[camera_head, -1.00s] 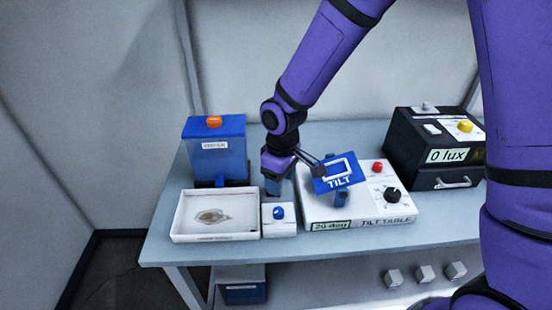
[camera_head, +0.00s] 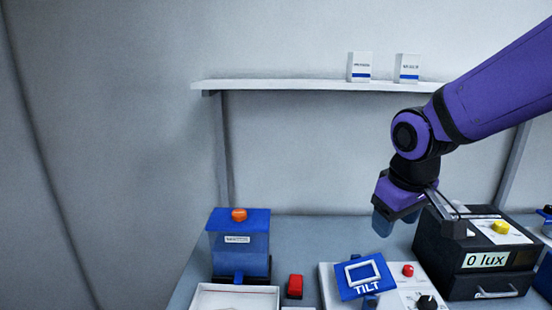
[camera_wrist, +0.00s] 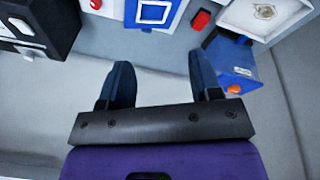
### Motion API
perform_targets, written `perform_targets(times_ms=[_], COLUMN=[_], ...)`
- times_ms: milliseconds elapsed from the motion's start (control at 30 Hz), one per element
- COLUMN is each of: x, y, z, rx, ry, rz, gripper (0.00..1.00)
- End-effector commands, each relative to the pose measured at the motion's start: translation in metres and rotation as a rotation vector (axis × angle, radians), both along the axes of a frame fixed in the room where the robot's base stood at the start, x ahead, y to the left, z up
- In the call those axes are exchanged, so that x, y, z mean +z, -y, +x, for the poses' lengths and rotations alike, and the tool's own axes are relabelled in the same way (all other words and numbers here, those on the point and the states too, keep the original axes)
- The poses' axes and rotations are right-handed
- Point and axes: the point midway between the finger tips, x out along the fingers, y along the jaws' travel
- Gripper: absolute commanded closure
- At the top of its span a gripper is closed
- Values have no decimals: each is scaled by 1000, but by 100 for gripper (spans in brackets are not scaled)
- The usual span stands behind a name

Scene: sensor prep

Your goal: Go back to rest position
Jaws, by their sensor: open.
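My gripper (camera_head: 396,222) hangs in the air above the back of the bench, between the blue TILT plate (camera_head: 361,275) and the black box (camera_head: 478,258). In the wrist view its two dark blue fingers (camera_wrist: 160,75) stand wide apart with nothing between them. The TILT plate, with its white square outline, sits on a white unit (camera_head: 328,290) below and to the left of the gripper. The gripper is clear of the plate and the unit.
A blue dispenser (camera_head: 240,245) with an orange knob, a white tray (camera_head: 203,290) and a red block (camera_head: 295,286) stand to the left. A wall shelf (camera_head: 300,86) holds two small white boxes. The air left of my gripper is free.

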Motion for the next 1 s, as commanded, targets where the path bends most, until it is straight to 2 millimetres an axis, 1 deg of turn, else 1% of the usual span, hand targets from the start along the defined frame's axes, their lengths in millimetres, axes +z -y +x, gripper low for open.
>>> perform_targets(times_ms=[33,100,300,433,600,700,800,1000], x=[12,25,55,70,80,83,84,84], y=[10,21,51,67,80,85,87,88], z=[-9,-22,-62,-90,-121,-133,-139,-141], rx=[-35,-80,-206,-282,-360,-389,-403,-408], ry=[24,48,114,157,199,214,221,224], rz=[9,21,66,101,146,163,173,176], gripper=[42,42,42,42,42,42,42,42])
